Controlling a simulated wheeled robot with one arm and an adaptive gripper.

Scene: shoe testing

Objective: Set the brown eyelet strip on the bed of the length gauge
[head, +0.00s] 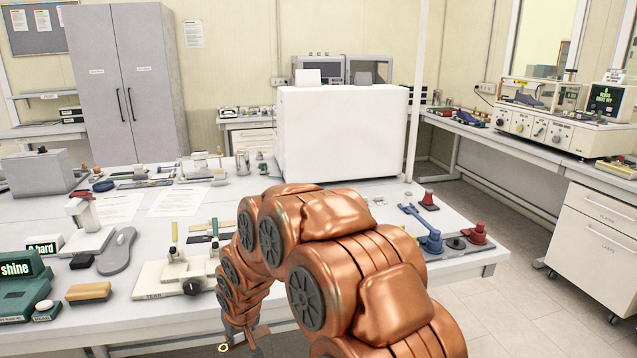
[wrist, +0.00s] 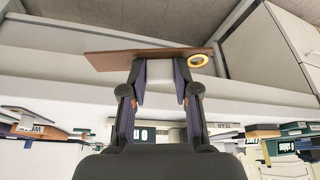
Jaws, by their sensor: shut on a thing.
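My gripper (wrist: 160,72) is shut on the brown eyelet strip (wrist: 108,58) in the wrist view. The strip lies across the fingertips and sticks out on both sides, with a yellow ring eyelet (wrist: 198,61) at its right end. In the head view my gripper (head: 243,342) hangs low at the front edge of the table, partly hidden by my copper arm. The eyelet (head: 223,348) shows just left of it; most of the strip is hidden or out of frame there. I cannot tell for sure which item is the length gauge.
A white tester marked TEAR (head: 158,284) stands just left of my arm. Nearby are a grey insole (head: 117,250), a tan block (head: 88,292) and a green unit marked "shine" (head: 20,290). A large white box (head: 342,130) stands at the table's back. Red and blue fixtures (head: 430,240) are right.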

